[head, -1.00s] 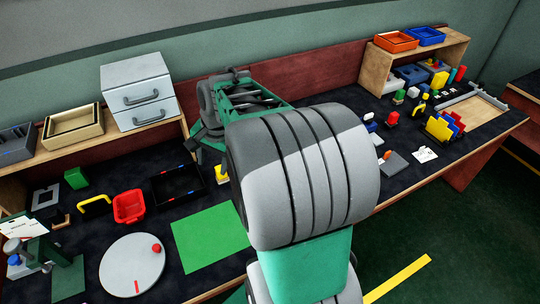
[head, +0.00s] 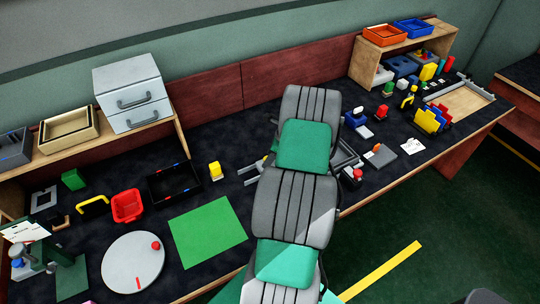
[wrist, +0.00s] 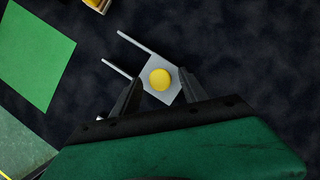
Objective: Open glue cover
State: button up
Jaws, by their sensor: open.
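I cannot tell for sure which thing is the glue cover. In the wrist view, a round yellow cap-like disc (wrist: 160,79) shows against a light grey plate (wrist: 150,64) with two thin prongs pointing up-left. My gripper (wrist: 160,77) is open, its dark fingers on either side of the disc; I see no contact, and the height between them is unclear. In the head view the grey prongs (head: 249,169) stick out left of my arm, which hides the rest. A small yellow block on a pale base (head: 215,171) stands further left and shows at the wrist view's top edge (wrist: 97,4).
A green mat (head: 207,232), black tray (head: 174,184), red bin (head: 127,206) and round grey plate (head: 133,263) lie to the left. A grey block with an orange knob (head: 381,155) and other small parts lie to the right. Dark tabletop is free behind my arm.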

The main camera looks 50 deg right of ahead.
grip_shut()
dwell(0.5)
dwell(0.9)
